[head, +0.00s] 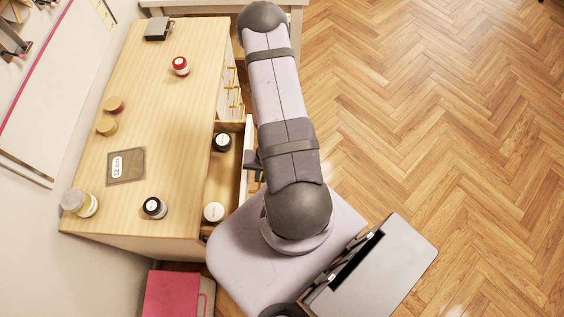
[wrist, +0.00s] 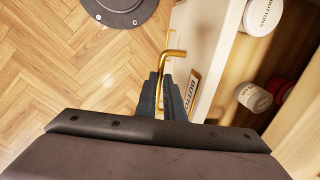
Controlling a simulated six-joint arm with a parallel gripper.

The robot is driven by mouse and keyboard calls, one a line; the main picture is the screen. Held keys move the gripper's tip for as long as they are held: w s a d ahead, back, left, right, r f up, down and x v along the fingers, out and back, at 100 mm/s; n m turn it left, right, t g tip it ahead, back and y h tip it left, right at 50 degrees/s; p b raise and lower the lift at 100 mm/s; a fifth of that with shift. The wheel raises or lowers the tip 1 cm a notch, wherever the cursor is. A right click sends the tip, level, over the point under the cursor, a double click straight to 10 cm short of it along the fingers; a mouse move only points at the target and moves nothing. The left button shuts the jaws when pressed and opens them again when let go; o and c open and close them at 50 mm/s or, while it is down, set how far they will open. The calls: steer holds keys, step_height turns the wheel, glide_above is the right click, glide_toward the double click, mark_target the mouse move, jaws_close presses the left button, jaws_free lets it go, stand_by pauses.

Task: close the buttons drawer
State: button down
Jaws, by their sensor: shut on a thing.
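The buttons drawer (head: 221,180) stands open from the right side of the wooden cabinet in the head view, with jars inside. In the wrist view its pale front (wrist: 208,62) carries a label (wrist: 191,90) that is partly readable, and a gold bar handle (wrist: 173,53). My gripper (wrist: 164,88) is shut on the handle, with a dark finger on each side of it. In the head view my arm hides most of my gripper and the handle.
The cabinet top (head: 165,95) holds several jars, spools and a square card (head: 126,167). Other drawers (head: 233,92) look shut. A pink box (head: 172,293) stands near the cabinet's front. Open floor lies to the right.

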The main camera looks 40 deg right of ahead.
steer(key=w+a+p, duration=0.1)
steer(key=w+a, duration=0.3)
steer(key=w+a+p, duration=0.1)
steer(key=w+a, duration=0.4)
steer(key=shift+w+a, duration=0.2)
steer(key=shift+w, duration=0.15)
steer(key=c, duration=1.9)
jaws_free()
steer(key=shift+a, duration=0.1)
steer(key=shift+o, duration=0.2)
steer(key=shift+r, duration=0.1)
step_height(320, 180, up, 7)
steer(key=s+d, duration=0.1)
